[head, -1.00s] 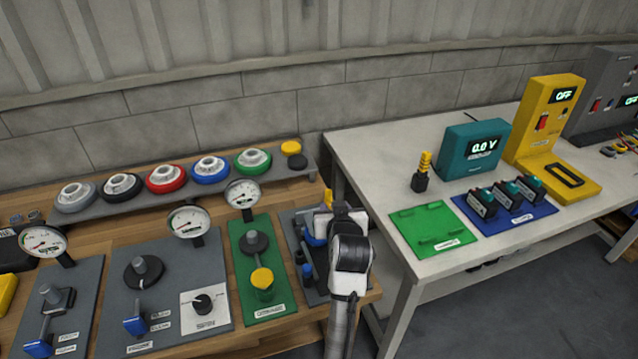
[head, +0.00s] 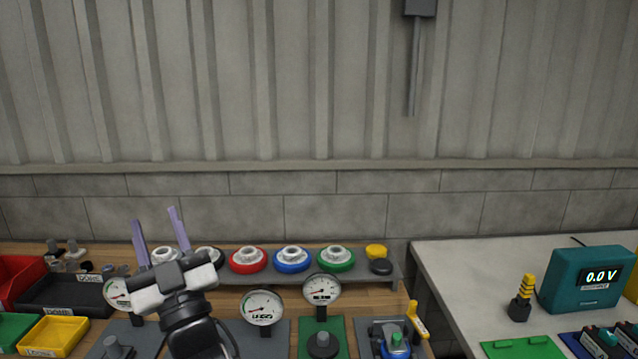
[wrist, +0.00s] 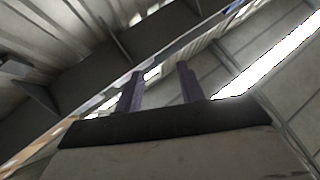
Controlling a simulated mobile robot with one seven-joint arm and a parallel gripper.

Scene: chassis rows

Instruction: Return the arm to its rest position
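My gripper (head: 158,234) is raised above the left part of the wooden bench in the head view, its two purple fingers pointing up. The fingers stand apart with nothing between them. In the wrist view my gripper (wrist: 158,88) also shows two separate fingers and an empty gap. Behind it is only wall and roof structure, blurred and tilted. My wrist covers part of the gauge boards and the ring shelf in the head view.
A shelf with several coloured rings, among them a red ring (head: 248,260), stands behind the gauges. A gauge (head: 262,307) is right of my wrist. Bins, including a yellow bin (head: 55,336), lie left. The white table (head: 470,275) with a teal meter (head: 585,279) is right.

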